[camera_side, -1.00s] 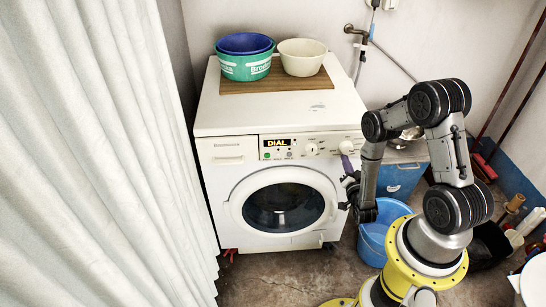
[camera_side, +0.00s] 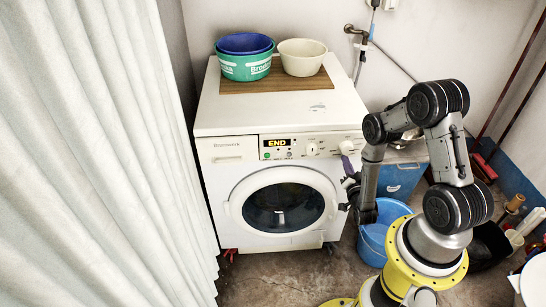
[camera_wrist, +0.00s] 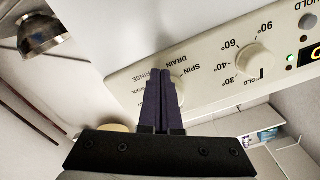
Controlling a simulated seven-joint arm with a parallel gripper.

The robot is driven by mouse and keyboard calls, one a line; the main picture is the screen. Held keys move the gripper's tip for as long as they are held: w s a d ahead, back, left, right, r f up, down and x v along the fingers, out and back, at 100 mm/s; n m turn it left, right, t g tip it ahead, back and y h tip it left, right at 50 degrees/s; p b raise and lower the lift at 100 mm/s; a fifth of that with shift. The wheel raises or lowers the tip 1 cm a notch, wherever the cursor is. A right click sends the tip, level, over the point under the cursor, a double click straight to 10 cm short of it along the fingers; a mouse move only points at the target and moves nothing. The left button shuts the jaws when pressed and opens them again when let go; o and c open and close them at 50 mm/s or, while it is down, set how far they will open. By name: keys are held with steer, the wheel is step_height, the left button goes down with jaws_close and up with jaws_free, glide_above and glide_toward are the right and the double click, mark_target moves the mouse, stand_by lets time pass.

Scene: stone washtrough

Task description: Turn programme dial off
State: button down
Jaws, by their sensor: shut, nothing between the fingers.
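The white washing machine (camera_side: 235,180) has its control panel along the top front. The programme dial (camera_side: 346,144) is the pale round knob at the panel's right. In the wrist view the dial (camera_wrist: 179,86) shows only in part behind my fingers, among the labels SPIN, DRAIN and RINSE; its pointer is hidden. My gripper (camera_wrist: 161,72) has its purple fingers shut together with nothing between them, their tips at the dial's edge. I cannot tell whether they touch it. The gripper (camera_side: 345,154) also shows at the dial in the side view. The display (camera_side: 277,143) reads END.
The temperature dial (camera_wrist: 253,62) is close beside the programme dial. A wooden board (camera_side: 245,86) on the machine bears a green basin (camera_side: 243,67) with a blue one inside, and a cream bowl (camera_side: 302,57). A blue bucket (camera_side: 372,240) stands below my arm. A curtain (camera_side: 100,170) hangs left.

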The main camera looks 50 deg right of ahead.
steer(key=v, duration=0.6)
steer(key=shift+a, duration=0.1)
stand_by(0.3)
steer(key=shift+w+d+r, duration=0.3)
steer(key=shift+w+d, duration=0.1)
steer(key=shift+w, duration=0.6)
steer(key=shift+w+d+r, duration=0.3)
steer(key=shift+w+d, duration=0.1)
steer(key=shift+w, duration=0.65)
steer(key=shift+w+d+r, duration=0.3)
steer(key=shift+w+d, duration=0.1)
steer(key=shift+w, duration=0.6)
steer(key=shift+s+d+r, duration=0.15)
steer(key=shift+s+d, duration=0.05)
steer(key=shift+s+d+f, duration=0.4)
steer(key=shift+f, duration=0.05)
steer(key=shift+s+d+f, duration=0.15)
steer(key=shift+s+d, duration=0.25)
steer(key=shift+d, duration=0.05)
steer(key=shift+f, duration=0.1)
